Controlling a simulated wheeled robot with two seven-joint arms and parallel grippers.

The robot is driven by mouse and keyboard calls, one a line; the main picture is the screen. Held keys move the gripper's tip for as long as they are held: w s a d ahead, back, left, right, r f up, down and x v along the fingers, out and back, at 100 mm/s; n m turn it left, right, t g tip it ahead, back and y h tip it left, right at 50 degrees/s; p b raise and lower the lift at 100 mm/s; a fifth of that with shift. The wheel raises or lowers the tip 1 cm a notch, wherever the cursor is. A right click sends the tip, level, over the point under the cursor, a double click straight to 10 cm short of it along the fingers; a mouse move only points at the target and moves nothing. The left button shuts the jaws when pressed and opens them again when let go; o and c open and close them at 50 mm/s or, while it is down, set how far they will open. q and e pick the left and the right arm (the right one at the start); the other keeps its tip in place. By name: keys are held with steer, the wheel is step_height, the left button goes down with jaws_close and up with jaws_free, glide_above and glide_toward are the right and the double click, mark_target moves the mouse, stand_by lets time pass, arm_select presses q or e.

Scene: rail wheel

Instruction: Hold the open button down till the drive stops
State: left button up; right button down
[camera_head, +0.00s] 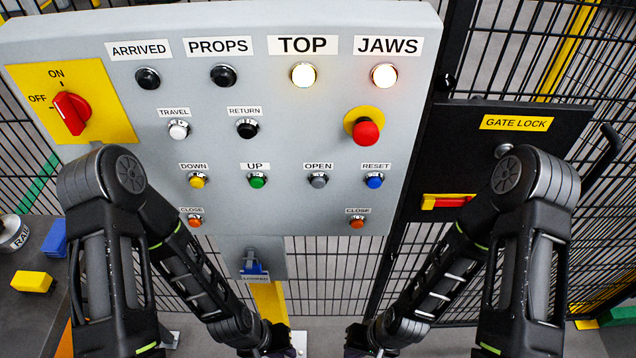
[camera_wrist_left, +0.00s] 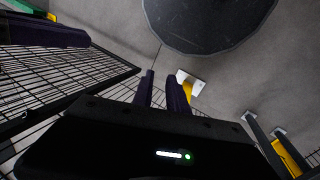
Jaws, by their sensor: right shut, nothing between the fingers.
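The open button (camera_head: 318,181) is a small grey button under the OPEN label on the grey panel (camera_head: 290,120). Neither gripper touches it. My left gripper (camera_head: 283,344) is low in front of the panel, well below the button; in the left wrist view its two fingers (camera_wrist_left: 161,82) are a little apart with nothing seen between them. My right gripper (camera_head: 360,342) is also low, to the right of it, shut and empty. The TOP lamp (camera_head: 303,75) and the JAWS lamp (camera_head: 384,76) are lit white. The ARRIVED lamp (camera_head: 147,78) and the PROPS lamp (camera_head: 223,75) are dark.
The green UP button (camera_head: 258,181) and blue RESET button (camera_head: 375,180) flank the open button. A red mushroom button (camera_head: 366,131) sticks out above. The gate lock (camera_head: 515,123) is at right on black mesh fencing. A side table (camera_head: 20,310) stands at lower left.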

arm_select(q)
jaws_close()
stand_by(0.6)
